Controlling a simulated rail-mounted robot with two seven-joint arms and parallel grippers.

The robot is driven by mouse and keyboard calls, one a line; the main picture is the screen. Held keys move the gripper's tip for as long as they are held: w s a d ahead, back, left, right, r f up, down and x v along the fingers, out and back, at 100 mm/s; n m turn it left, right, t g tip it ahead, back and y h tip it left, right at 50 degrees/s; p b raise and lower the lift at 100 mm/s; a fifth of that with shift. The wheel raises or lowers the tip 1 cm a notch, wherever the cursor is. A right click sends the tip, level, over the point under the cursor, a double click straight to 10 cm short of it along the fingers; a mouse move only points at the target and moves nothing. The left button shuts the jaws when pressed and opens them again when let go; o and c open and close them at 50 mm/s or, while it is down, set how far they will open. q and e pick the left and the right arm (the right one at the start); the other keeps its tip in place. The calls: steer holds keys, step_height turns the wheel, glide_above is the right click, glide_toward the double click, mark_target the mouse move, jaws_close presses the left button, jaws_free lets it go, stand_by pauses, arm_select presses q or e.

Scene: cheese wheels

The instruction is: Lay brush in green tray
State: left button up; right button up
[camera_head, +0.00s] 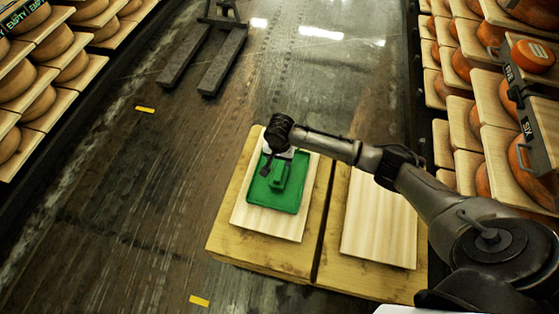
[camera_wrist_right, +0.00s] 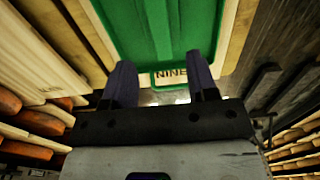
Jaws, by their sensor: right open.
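The green tray (camera_head: 262,202) lies on a pale wooden board on the left wooden stand. A green block-like shape, apparently the brush (camera_head: 280,174), lies inside the tray in the head view. Tray and brush are nearly the same green, so the brush's outline is hard to tell. My right gripper (camera_head: 272,163) is just above the tray's far part. My left gripper is not in view.
An empty pale board (camera_head: 379,222) lies on the right wooden stand. Shelves of cheese wheels (camera_head: 470,120) line the right side, and more shelves (camera_head: 40,85) stand at upper left. A dark forked frame (camera_head: 205,60) is on the floor.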

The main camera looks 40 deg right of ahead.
steer(key=s+a+n+t+y, duration=0.2)
steer(key=s+a+n, duration=0.7)
steer(key=s+a, duration=0.5)
steer(key=s+d+r+n+h, duration=0.1)
steer(key=s+d+r+n, duration=0.1)
steer(key=s, duration=0.5)
steer(key=s+d+r+n+t, duration=0.1)
steer(key=s+d+r+n, duration=0.1)
steer(key=s, duration=0.5)
steer(key=shift+d+r+t+h+p, duration=0.3)
steer(key=shift+d+r+h+p, duration=0.15)
steer(key=shift+r, duration=0.4)
